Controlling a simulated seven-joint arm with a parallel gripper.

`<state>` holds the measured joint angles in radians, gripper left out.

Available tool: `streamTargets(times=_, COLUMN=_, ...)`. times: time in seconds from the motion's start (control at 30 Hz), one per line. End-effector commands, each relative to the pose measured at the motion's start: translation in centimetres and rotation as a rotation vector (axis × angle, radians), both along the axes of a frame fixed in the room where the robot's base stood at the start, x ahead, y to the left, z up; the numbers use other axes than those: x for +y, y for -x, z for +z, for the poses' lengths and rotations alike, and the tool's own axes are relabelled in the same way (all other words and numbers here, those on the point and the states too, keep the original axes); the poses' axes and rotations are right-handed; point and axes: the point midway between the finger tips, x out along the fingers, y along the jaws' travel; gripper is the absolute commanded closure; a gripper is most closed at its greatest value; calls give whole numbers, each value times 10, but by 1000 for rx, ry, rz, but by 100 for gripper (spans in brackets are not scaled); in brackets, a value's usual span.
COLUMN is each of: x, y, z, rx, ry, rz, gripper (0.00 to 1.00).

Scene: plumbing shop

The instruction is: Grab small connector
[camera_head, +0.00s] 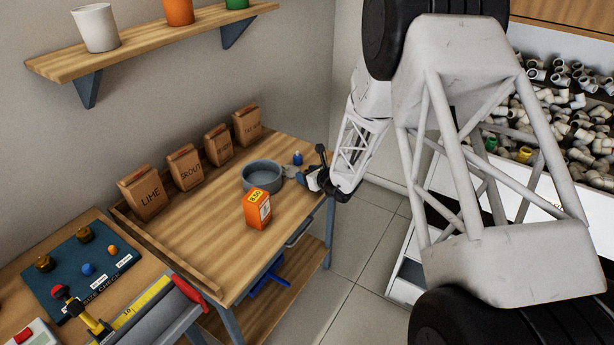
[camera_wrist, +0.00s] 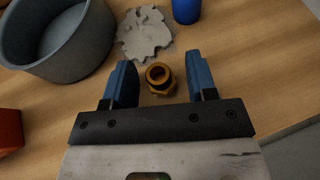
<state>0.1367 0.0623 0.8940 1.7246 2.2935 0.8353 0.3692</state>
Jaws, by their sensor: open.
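A small brass-coloured connector (camera_wrist: 160,79) with a round open top stands on the wooden table. In the wrist view it lies between the two blue fingers of my gripper (camera_wrist: 160,80), with a gap on both sides. My gripper is open and holds nothing. In the head view my gripper (camera_head: 318,180) is at the far right end of the wooden table, and the connector cannot be made out there.
A grey round bowl (camera_head: 246,178) stands left of my gripper. A flat grey jagged piece (camera_wrist: 145,35) lies just beyond the connector. A blue object (camera_head: 297,158) stands behind it. An orange box (camera_head: 258,210) stands nearer. The table's right edge is close.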

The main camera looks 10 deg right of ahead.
Motion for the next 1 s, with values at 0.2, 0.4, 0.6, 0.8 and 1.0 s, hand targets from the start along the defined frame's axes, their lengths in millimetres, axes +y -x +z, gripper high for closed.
streamTargets(times=0.2, x=0, y=0, z=0, rx=0, ry=0, rz=0, gripper=48)
streamTargets(times=0.4, x=0, y=0, z=0, rx=0, ry=0, rz=0, gripper=48)
streamTargets(times=0.6, x=0, y=0, z=0, rx=0, ry=0, rz=0, gripper=69)
streamTargets(times=0.8, x=0, y=0, z=0, rx=0, ry=0, rz=0, gripper=95)
streamTargets(times=1.0, x=0, y=0, z=1, rx=0, ry=0, rz=0, gripper=95)
